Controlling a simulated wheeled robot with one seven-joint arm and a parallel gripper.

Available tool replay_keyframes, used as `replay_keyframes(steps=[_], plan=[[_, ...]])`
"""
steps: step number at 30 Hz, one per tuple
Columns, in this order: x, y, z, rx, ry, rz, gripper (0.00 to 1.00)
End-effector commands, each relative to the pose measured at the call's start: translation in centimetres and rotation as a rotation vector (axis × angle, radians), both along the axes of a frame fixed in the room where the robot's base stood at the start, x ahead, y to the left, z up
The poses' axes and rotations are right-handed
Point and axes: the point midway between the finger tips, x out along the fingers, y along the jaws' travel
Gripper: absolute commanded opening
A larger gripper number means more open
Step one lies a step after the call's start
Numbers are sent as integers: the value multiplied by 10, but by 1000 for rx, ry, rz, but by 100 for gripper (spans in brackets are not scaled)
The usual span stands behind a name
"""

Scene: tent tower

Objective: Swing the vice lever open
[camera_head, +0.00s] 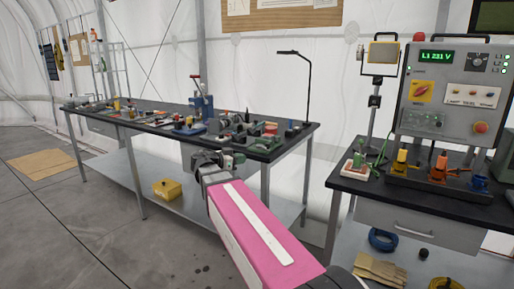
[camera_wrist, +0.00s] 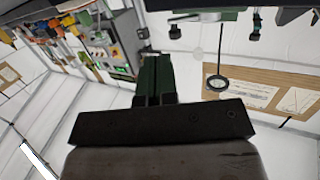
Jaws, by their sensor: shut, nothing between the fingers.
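My gripper (camera_head: 232,160) is at the front edge of the long black-topped workbench (camera_head: 150,118), near its right end. In the wrist view its dark green fingers (camera_wrist: 154,62) are together, with nothing seen between them. I cannot pick out the vice or its lever with certainty. A blue upright tool (camera_head: 202,103) with a raised handle stands at the back of the bench, left of my gripper. In the wrist view a pale bar (camera_wrist: 195,17) shows at the top beyond the fingertips, apart from them; I cannot tell whether it is the lever.
Small tools crowd the bench, and a black lamp (camera_head: 308,80) rises at its right end. A second table (camera_head: 350,184) on the right bears a grey control panel (camera_head: 455,95). A yellow bin (camera_head: 167,188) sits on the lower shelf.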

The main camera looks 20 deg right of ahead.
Motion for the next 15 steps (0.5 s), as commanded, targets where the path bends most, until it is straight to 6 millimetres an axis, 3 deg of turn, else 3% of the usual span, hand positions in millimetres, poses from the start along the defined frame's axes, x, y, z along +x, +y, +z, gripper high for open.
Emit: replay_keyframes(steps=[3, 7, 15], plan=[[0, 13, 17, -98, -17, 34, 0], [1, 16, 25, -141, -25, 46, 0], [10, -13, 25, -143, -25, 44, 0]])
